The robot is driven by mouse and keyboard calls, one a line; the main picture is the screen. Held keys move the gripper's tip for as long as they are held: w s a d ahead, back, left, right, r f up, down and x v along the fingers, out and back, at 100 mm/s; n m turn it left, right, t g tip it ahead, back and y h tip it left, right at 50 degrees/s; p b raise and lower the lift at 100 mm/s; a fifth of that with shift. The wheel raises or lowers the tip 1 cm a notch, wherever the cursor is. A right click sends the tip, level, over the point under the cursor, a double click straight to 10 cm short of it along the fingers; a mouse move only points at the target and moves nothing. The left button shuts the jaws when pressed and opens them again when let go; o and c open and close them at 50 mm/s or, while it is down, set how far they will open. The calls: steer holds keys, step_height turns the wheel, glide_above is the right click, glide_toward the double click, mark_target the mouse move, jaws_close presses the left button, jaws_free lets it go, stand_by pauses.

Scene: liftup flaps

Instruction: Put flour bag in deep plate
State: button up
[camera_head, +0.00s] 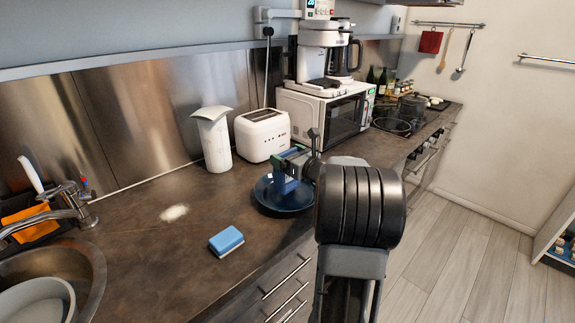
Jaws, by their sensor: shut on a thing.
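A dark blue deep plate (268,206) stands on the brown counter near its front edge. My gripper (291,162) is over the plate, reaching in from the right. It is shut on a small blue thing with a white patch, apparently the flour bag (280,183). The bag is within the plate's outline; I cannot tell whether it touches the plate's bottom. My arm hides the right part of the plate and some of the bag.
A white toaster (262,135) and a white flared container (213,140) stand behind the plate. A microwave (325,112) with a coffee maker (325,52) on it is at the back. A blue sponge (226,241) lies front left. A sink (85,265) is at far left.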

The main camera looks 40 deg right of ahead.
steer(key=shift+f, duration=1.4)
steer(key=shift+f+b, duration=0.15)
steer(key=shift+b, duration=0.15)
steer(key=o, duration=1.3)
